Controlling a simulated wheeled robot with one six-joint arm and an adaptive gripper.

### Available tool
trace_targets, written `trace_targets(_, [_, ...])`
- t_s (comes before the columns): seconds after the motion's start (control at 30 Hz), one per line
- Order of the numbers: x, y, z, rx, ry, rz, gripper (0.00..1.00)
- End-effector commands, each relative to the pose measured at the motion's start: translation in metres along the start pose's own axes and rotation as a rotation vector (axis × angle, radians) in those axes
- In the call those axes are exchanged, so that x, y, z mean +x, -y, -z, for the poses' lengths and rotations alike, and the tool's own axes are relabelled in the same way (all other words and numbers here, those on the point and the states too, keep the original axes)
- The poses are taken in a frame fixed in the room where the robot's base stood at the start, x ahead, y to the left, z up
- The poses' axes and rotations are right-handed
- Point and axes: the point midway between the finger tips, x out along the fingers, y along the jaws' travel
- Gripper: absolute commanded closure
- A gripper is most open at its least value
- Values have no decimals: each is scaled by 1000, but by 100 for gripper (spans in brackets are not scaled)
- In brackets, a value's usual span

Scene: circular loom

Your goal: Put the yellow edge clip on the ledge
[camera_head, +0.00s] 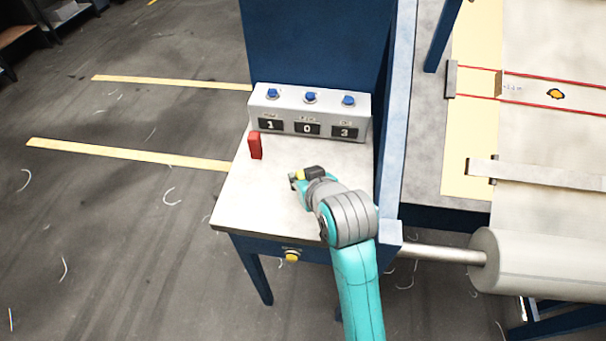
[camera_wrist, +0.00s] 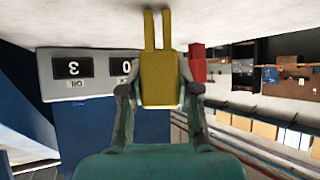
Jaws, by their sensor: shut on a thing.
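The yellow edge clip (camera_wrist: 160,80) is between the two fingers of my gripper (camera_wrist: 157,92) in the wrist view, which is upside down. It has a broad body and two narrow prongs. The prongs extend toward a light surface; I cannot tell whether they touch it. In the head view only a small yellow part of the clip (camera_head: 299,174) shows, with my gripper (camera_head: 296,179) over the pale tabletop (camera_head: 254,205). This tabletop may be the ledge; no label tells.
A red block (camera_head: 255,145) stands on the tabletop, left of my gripper. A grey counter box (camera_head: 290,103) with blue knobs stands at the back. A blue post (camera_head: 396,110) rises on the right, beside the loom's roller (camera_head: 540,262). The tabletop's front left is clear.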

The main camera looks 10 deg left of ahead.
Motion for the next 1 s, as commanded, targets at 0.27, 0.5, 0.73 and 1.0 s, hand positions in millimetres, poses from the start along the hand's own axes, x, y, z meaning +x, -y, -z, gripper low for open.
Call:
trace_targets(0.27, [3,0,-3,0,-2,0,56])
trace_targets(0.5, [2,0,-3,0,-1,0,40])
trace_targets(0.73, [-4,0,-3,0,-1,0,40])
trace_targets(1.0, [-44,0,-3,0,-4,0,40])
